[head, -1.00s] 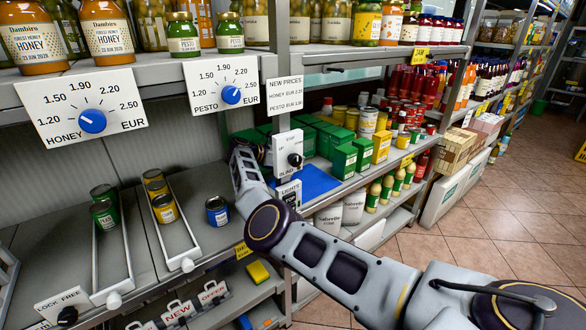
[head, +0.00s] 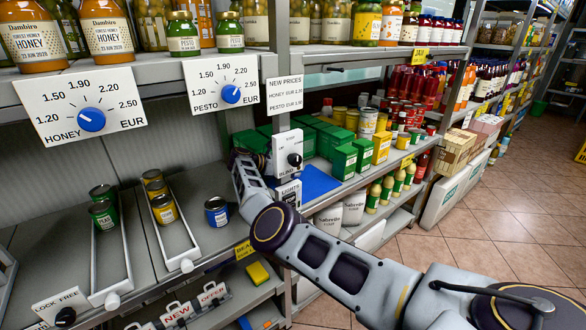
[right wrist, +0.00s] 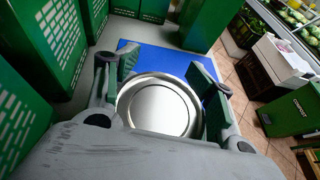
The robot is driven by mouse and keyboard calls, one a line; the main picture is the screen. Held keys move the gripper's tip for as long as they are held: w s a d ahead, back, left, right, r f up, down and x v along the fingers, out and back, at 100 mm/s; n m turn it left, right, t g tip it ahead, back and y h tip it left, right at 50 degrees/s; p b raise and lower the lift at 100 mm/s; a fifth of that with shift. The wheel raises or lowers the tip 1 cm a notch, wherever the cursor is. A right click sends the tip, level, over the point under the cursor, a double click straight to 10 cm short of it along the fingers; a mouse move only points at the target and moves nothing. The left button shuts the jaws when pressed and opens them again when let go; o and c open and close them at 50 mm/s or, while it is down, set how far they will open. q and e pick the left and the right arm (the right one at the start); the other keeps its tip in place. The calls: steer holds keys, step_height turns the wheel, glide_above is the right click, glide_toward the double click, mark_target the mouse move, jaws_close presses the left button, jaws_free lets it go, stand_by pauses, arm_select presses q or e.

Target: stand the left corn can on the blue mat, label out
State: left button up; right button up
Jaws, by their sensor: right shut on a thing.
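My right gripper (right wrist: 163,68) is shut on a can (right wrist: 158,108), with one finger on each side. Only the can's round silver lid shows in the right wrist view; its label is hidden. The blue mat (right wrist: 150,56) lies around and beyond the can; whether its base touches the mat cannot be told. In the head view the mat (head: 318,182) lies on the middle shelf, and the gripper and can are hidden behind the white switch panel. Yellow cans (head: 164,209) stand in a rack at the left. My left gripper is not in view.
The white switch panel (head: 288,150) stands just left of the mat. Green cans (head: 103,214) and a blue can (head: 216,211) stand on the left shelf.

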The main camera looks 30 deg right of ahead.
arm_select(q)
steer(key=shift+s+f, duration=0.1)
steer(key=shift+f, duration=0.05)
arm_select(e)
steer(key=o, duration=0.9)
steer(key=shift+f, duration=0.1)
steer(key=o, duration=0.5)
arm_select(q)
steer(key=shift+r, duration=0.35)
